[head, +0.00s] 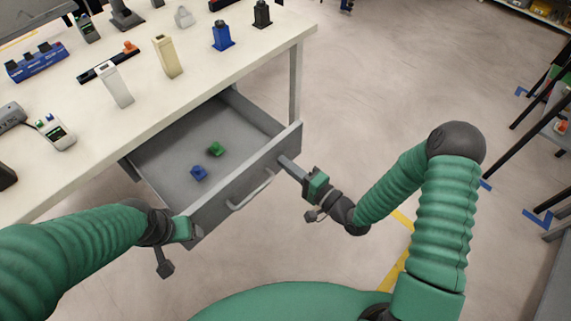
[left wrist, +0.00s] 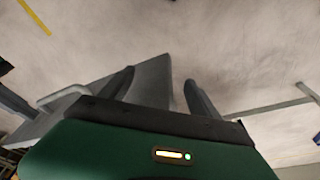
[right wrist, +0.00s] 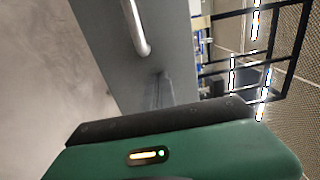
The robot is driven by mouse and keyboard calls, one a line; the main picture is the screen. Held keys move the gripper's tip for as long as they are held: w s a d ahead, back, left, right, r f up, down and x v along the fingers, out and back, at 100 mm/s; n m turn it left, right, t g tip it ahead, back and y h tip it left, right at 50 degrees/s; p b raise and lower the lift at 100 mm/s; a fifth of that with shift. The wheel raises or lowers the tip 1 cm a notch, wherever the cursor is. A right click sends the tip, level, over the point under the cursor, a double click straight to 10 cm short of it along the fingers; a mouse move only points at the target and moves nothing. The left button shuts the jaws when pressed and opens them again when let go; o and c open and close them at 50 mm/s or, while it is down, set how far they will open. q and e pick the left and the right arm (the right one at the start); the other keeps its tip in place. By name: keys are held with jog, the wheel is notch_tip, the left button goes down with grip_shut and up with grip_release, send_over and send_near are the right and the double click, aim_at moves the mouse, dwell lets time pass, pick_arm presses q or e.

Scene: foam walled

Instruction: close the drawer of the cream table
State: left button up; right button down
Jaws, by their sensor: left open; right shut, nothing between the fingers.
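The cream table (head: 60,165) has a grey drawer (head: 165,150) pulled out towards me. A blue piece (head: 199,173) and a green piece (head: 216,149) lie inside it. The drawer front carries a silver handle (head: 251,191), which also shows in the right wrist view (right wrist: 136,28). My right gripper (head: 287,166) is shut and empty, its fingertips at the right end of the drawer front; contact is hard to tell. My left gripper (head: 178,250) is open near the front's left end. In the left wrist view its fingers (left wrist: 160,85) stand apart, with a grey panel (left wrist: 153,80) behind them.
The tabletop holds a blue block (head: 222,37), a cream block (head: 167,56), a white block (head: 115,85) and several devices. A grey table leg (head: 295,85) stands right of the drawer. Floor (head: 390,90) to the right is clear; dark racks stand at the far right.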

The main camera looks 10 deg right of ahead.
pick_arm(q)
jog(key=shift+a+f, duration=0.1)
jog(key=shift+a, duration=0.2)
pick_arm(e)
jog(key=shift+w+a, duration=0.15)
jog(key=shift+a, duration=0.25)
pick_arm(q)
jog(key=shift+d, duration=0.15)
pick_arm(e)
jog(key=shift+w, duration=0.1)
